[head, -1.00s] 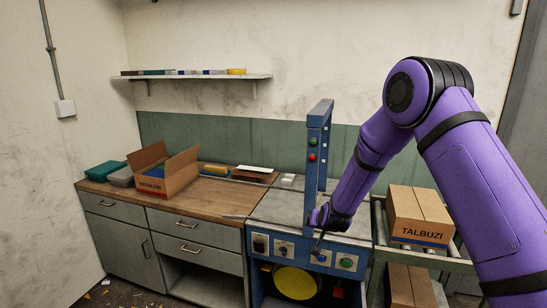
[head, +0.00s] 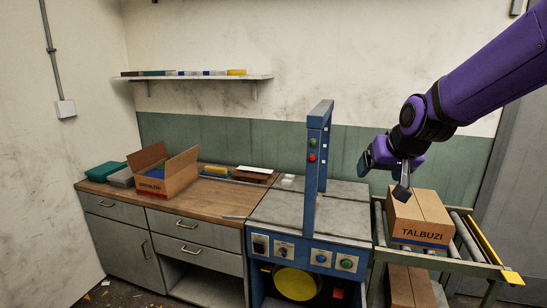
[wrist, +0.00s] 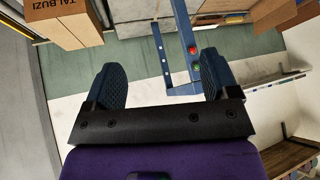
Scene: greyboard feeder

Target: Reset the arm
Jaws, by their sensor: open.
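My gripper (head: 402,190) is raised at the right in the head view, just above and in front of the TALBUZI box's left side as seen there. In the wrist view my gripper (wrist: 160,82) has its two dark fingers wide apart with nothing between them. My purple arm reaches in from the upper right in the head view.
A closed TALBUZI box (head: 420,218) sits on the roller conveyor (head: 468,240). The blue machine frame (head: 316,160) with buttons stands left of it. An open carton (head: 165,172) is on the wooden counter (head: 212,194). A wall shelf (head: 205,77) holds several flat stacks.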

